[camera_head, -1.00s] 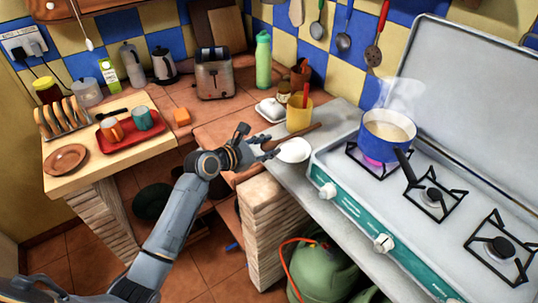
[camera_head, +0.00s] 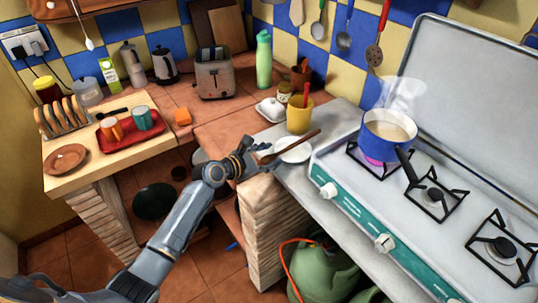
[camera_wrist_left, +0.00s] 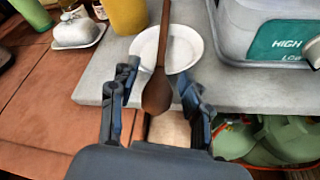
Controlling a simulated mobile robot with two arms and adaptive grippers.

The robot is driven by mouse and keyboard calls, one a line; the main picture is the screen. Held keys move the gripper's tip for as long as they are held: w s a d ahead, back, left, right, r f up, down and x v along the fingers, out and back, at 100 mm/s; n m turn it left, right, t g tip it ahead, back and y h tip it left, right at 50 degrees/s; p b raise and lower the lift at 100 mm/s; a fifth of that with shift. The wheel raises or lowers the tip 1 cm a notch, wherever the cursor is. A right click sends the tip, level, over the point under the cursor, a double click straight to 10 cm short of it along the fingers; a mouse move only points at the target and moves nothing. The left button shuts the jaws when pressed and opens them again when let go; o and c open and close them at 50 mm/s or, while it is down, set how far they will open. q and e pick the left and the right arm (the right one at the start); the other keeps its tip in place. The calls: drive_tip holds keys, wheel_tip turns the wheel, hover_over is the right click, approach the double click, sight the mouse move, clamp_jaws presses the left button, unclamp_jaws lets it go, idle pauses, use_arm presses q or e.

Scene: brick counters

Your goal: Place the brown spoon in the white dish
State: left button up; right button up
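The brown wooden spoon (camera_head: 293,145) lies across the white dish (camera_head: 304,154). In the left wrist view the spoon's handle (camera_wrist_left: 163,45) crosses the dish (camera_wrist_left: 188,48), and its bowl end (camera_wrist_left: 157,93) sticks out past the near rim, over the counter edge. My left gripper (camera_head: 258,161) is at this bowl end. In the left wrist view the gripper (camera_wrist_left: 157,88) is open, with one finger on each side of the spoon's bowl and a small gap visible beside it. My right gripper is out of view.
A yellow cup (camera_head: 299,116) with a red-handled utensil and a white butter dish (camera_head: 271,108) stand behind the dish. The stove (camera_head: 345,185) is close on the right, with a steaming blue pot (camera_head: 383,135). A red tray (camera_head: 128,132) sits far left.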

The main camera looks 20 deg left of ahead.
use_arm(q)
drive_tip(key=shift+r, duration=0.15)
drive_tip(key=shift+s+a+r, duration=0.1)
drive_tip(key=shift+s, duration=0.1)
drive_tip(key=v, duration=1.1)
drive_tip(key=shift+s, duration=0.25)
drive_tip(key=shift+a, duration=0.1)
